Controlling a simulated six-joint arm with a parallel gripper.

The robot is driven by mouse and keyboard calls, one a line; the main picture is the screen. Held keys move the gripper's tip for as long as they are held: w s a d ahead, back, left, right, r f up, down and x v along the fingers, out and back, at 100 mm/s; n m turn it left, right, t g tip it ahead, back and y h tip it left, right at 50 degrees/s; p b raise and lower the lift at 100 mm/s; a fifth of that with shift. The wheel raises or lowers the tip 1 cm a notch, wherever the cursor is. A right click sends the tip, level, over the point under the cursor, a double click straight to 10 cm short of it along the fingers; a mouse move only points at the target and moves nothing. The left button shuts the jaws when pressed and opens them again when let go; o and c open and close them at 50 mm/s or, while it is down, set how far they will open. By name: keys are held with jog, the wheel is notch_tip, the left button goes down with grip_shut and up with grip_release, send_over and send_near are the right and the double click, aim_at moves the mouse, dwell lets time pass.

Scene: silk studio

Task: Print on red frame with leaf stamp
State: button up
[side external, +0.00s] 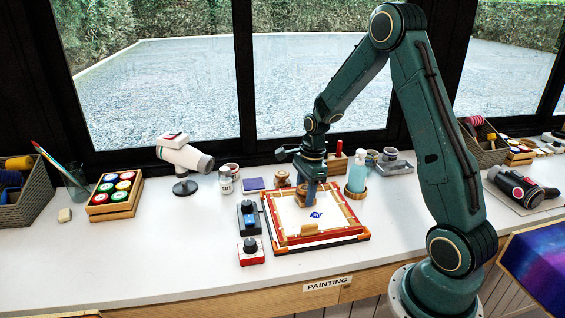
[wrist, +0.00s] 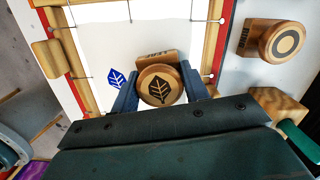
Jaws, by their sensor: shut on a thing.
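My gripper (side external: 309,196) is shut on the round wooden leaf stamp (wrist: 159,88), with one blue finger on each side of it. The stamp's top bears a dark leaf mark and faces the wrist camera. It is over the white silk of the red frame (side external: 344,234); I cannot tell whether its underside touches the silk. In the wrist view the red frame (wrist: 227,40) shows along both sides of the silk. A blue leaf print (wrist: 116,78) is on the silk beside the left finger; it also shows in the side view (side external: 316,215).
A ring-marked stamp (wrist: 282,42) stands outside the frame. The table's front left is clear.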

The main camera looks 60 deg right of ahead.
jog(key=shift+s, duration=0.1)
jog(key=shift+r, duration=3.55)
